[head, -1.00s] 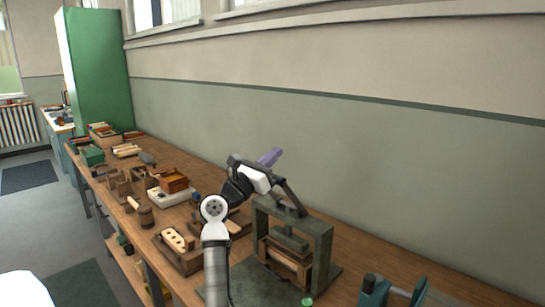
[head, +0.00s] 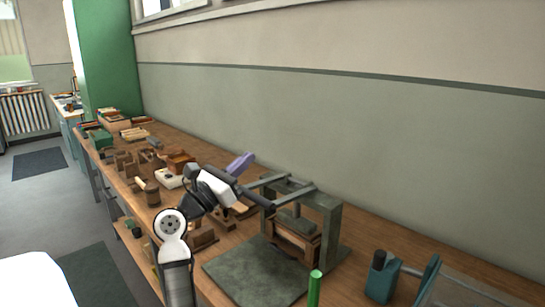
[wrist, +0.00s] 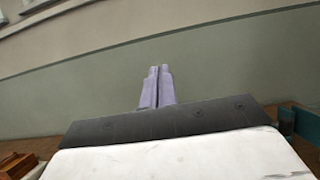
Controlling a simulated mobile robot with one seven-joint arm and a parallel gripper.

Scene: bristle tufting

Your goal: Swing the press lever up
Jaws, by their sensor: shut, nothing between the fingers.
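The press (head: 331,225) is a grey-green frame on a flat plate, standing on the workbench with a wooden block inside it. Its lever (head: 293,194) has two grey side arms at the top of the frame, reaching left to a dark crossbar beside my wrist. My gripper (head: 246,160) has purple fingers, shut and empty, up and left of the lever. In the wrist view the fingers (wrist: 157,86) lie together, pointing at the wall. The lever is not seen there. I cannot tell whether my gripper's body touches the crossbar.
The wooden workbench (head: 228,254) runs along the wall, with wooden blocks and boxes to the left. A teal clamp-like tool (head: 381,280) stands to the right. A green cylinder (head: 314,289) rises at the front edge of the view. The air above the press is clear.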

